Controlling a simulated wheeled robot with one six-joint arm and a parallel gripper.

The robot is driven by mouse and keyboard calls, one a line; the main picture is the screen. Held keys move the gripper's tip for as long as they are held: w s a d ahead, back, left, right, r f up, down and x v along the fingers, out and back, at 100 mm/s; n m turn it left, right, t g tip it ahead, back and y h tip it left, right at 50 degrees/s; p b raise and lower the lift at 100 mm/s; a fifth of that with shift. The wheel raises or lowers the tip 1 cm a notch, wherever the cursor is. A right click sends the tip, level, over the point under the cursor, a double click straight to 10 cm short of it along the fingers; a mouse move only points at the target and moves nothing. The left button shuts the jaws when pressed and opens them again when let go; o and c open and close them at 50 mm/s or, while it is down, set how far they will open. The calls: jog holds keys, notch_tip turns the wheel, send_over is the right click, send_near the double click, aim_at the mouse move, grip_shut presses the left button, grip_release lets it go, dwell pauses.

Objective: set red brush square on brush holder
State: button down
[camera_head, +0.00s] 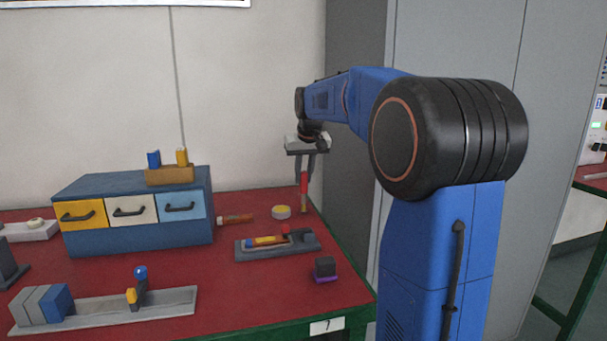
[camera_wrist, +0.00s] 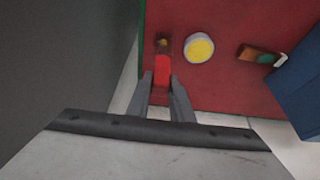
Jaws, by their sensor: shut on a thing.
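My gripper (camera_head: 307,163) is shut on the red brush (camera_head: 304,183), which hangs roughly upright above the back right of the red table. In the wrist view the red brush (camera_wrist: 162,72) sits between the two fingers of my gripper (camera_wrist: 163,88). A small brown part shows just below the red; I cannot tell whether it belongs to the brush or stands on the table. A brown block (camera_head: 170,175) with a blue and a yellow upright piece sits on the blue drawer cabinet; it may be the brush holder, but I cannot tell for sure.
A yellow disc (camera_head: 281,212) and a brown-handled tool (camera_head: 235,218) lie left of the brush. The blue cabinet (camera_head: 140,238) and a grey rail (camera_head: 171,301) stand left.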

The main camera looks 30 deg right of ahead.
jog(key=shift+f, duration=0.25)
jog(key=c, duration=1.5)
grip_release()
jog(key=v, duration=1.7)
jog(key=shift+a+r, duration=0.1)
jog(key=shift+r, duration=0.1)
